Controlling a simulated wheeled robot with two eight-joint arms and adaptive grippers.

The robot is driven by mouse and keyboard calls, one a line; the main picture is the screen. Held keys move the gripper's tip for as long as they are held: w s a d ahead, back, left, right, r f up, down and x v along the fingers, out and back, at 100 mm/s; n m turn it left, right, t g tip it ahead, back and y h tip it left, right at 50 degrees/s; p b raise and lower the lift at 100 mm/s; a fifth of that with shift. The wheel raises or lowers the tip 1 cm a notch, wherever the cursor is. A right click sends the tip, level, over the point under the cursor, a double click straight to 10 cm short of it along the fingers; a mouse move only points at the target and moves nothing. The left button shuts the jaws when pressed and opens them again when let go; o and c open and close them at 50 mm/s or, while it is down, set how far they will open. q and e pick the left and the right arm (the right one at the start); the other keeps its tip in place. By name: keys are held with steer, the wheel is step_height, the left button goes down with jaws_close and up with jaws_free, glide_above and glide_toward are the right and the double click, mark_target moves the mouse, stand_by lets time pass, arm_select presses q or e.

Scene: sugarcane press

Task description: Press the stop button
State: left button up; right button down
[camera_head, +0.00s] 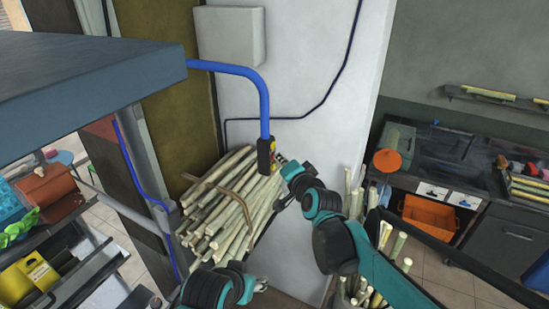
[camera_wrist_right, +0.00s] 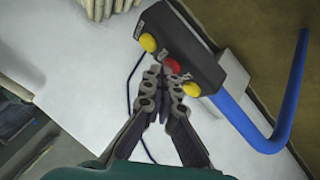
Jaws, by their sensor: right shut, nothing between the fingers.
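A dark control box (camera_head: 266,155) hangs at the end of a blue conduit against the white wall. In the right wrist view the box (camera_wrist_right: 195,42) carries a red button (camera_wrist_right: 172,66) between two yellow buttons, (camera_wrist_right: 147,42) and (camera_wrist_right: 191,89). My right gripper (camera_head: 281,161) is shut and empty, just right of the box. In the wrist view its fingertips (camera_wrist_right: 166,74) overlap the lower edge of the red button; I cannot tell whether they touch it. The button labels are too small to read. Part of my left arm shows at the bottom; its gripper is not clear.
A tied bundle of cane (camera_head: 225,205) lies below and left of the box. A blue-grey slab (camera_head: 90,75) juts in at upper left. More cane stands upright (camera_head: 385,235) right of my right forearm. A counter with an orange crate (camera_head: 428,215) is at right.

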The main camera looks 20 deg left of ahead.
stand_by(0.5)
steer(key=shift+s+d, duration=0.15)
steer(key=shift+d, duration=0.6)
steer(key=shift+s+d, duration=0.25)
steer(key=shift+d, duration=1)
steer(key=shift+s+d, duration=0.25)
steer(key=shift+d, duration=0.95)
